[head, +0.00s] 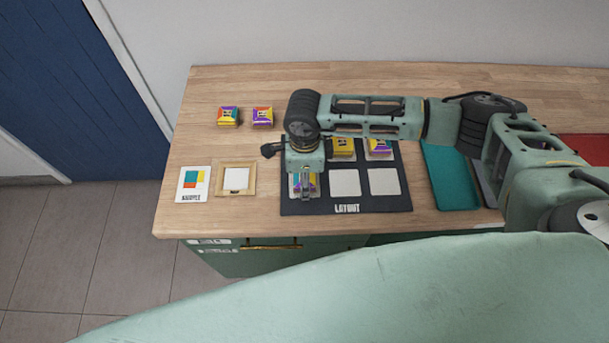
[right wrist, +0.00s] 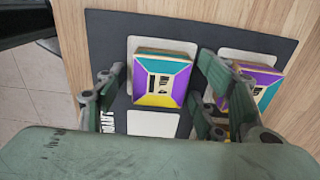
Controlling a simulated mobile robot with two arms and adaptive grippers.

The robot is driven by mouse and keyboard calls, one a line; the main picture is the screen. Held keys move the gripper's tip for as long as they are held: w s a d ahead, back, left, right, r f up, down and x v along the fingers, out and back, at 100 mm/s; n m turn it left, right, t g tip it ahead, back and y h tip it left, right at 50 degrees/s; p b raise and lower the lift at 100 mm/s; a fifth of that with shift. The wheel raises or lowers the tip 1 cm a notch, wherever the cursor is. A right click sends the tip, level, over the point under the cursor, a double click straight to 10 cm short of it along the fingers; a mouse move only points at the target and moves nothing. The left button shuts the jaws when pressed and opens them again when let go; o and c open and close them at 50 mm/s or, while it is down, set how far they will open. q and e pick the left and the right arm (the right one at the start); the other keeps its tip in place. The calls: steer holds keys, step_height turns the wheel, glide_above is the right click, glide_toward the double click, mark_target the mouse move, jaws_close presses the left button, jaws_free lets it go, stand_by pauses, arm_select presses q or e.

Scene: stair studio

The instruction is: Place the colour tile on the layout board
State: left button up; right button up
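The dark layout board (head: 345,208) lies on the wooden table, with white squares in two rows. My right gripper (head: 304,193) points down over that tile. In the right wrist view its fingers stand apart, one on each side of the tile, with gaps showing; it is open. More tiles show on the back row (head: 341,147) (head: 379,149). The back-left square is hidden by my arm in the head view. My left gripper is not in view.
Two more tiles (head: 228,116) (head: 262,117) lie at the table's back left. A colour card (head: 194,184) and a wooden frame with a white pad (head: 236,180) lie left of the board. A teal tray (head: 450,177) lies to its right. The front-middle (head: 345,183) and front-right (head: 384,182) squares are bare.

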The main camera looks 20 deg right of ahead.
steer(key=shift+r, duration=0.1)
steer(key=shift+r, duration=0.2)
step_height(320, 180, up, 12)
steer(key=b, duration=0.4)
steer(key=shift+f, duration=0.15)
